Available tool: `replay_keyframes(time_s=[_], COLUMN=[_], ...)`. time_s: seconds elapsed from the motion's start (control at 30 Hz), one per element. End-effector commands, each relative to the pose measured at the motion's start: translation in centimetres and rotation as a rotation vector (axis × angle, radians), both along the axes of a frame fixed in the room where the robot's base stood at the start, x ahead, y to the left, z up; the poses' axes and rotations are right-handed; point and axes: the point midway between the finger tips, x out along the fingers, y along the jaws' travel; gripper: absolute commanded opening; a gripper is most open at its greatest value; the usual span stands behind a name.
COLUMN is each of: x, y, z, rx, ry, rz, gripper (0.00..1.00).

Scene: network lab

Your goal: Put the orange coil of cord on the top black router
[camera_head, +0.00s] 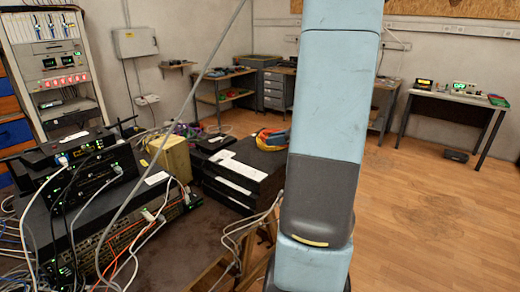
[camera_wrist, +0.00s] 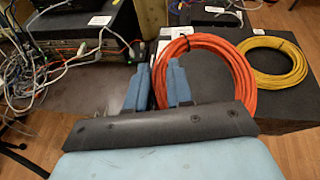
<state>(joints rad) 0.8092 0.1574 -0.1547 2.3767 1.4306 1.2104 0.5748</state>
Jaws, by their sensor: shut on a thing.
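The orange coil of cord (camera_wrist: 238,62) is a round bundle in the right half of the wrist view. My gripper (camera_wrist: 158,88) has its two blue fingers on either side of the coil's left part and is shut on it. The coil lies above or on a dark surface; I cannot tell whether it touches. In the head view, my arm hides most of the gripper and coil. The top black router (camera_head: 64,148) sits on a stack of network gear at the left of the head view. A black router with a white label shows at upper left in the wrist view (camera_wrist: 78,20).
A yellow coil (camera_wrist: 282,62) lies right of the orange one. Black boxes (camera_head: 236,172) with white labels stand between the router stack and my arm. Many loose cables (camera_head: 150,235) hang across the stack's front. A beige box (camera_head: 172,158) stands behind.

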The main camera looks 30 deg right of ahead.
Motion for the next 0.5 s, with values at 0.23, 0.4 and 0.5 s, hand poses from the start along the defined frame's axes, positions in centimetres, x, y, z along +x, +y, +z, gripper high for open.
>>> replay_keyframes(time_s=[0.23,0.4,0.5], x=[0.7,1.4,2.8], y=[1.4,1.9,2.3], z=[0.0,-0.3,-0.9], rx=[0.000,0.000,0.001], ry=[-0.001,0.000,0.000], rz=[0.030,0.037,0.039], gripper=[0.00,0.00,0.00])
